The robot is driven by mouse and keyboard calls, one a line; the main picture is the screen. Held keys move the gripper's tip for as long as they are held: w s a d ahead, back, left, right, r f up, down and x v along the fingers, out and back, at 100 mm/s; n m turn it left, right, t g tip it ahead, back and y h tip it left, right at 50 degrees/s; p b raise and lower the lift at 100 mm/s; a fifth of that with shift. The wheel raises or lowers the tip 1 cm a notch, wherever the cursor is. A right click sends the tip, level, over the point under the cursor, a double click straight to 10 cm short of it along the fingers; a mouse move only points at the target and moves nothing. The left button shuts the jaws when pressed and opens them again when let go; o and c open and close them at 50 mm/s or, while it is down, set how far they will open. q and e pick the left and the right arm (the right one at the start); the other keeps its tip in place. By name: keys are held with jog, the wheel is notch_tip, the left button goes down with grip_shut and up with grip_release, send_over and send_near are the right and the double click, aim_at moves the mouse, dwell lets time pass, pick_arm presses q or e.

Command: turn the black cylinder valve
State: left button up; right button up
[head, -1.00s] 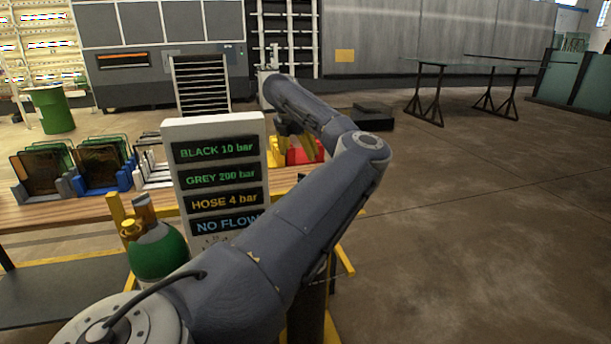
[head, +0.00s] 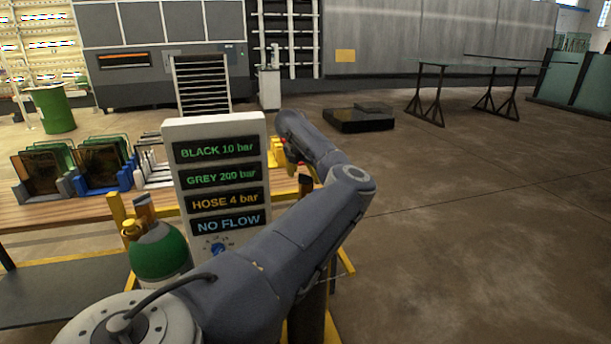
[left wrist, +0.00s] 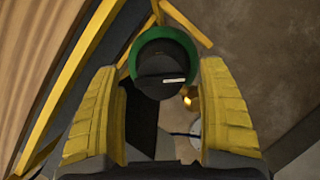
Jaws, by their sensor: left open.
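In the left wrist view, a dark round part with a green rim (left wrist: 165,62) and a white mark lies ahead, between the finger ends. It looks like a cylinder's valve, but its body is hidden beneath it. My left gripper (left wrist: 160,75) is open, with one yellow finger on each side of this part; contact cannot be told. My left gripper is mostly hidden there too. My right gripper does not show.
A white panel (head: 213,133) reads BLACK 10 bar, GREY 200 bar, HOSE 4 bar, NO FLOW, with a blue knob (head: 217,248). A green-shouldered cylinder (head: 160,252) stands left of my arm. A wooden table (head: 60,213) with racks lies behind. The floor at right is open.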

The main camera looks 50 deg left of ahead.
pick_arm(q)
jog(key=shift+c, duration=0.3)
grip_shut()
dwell(0.4)
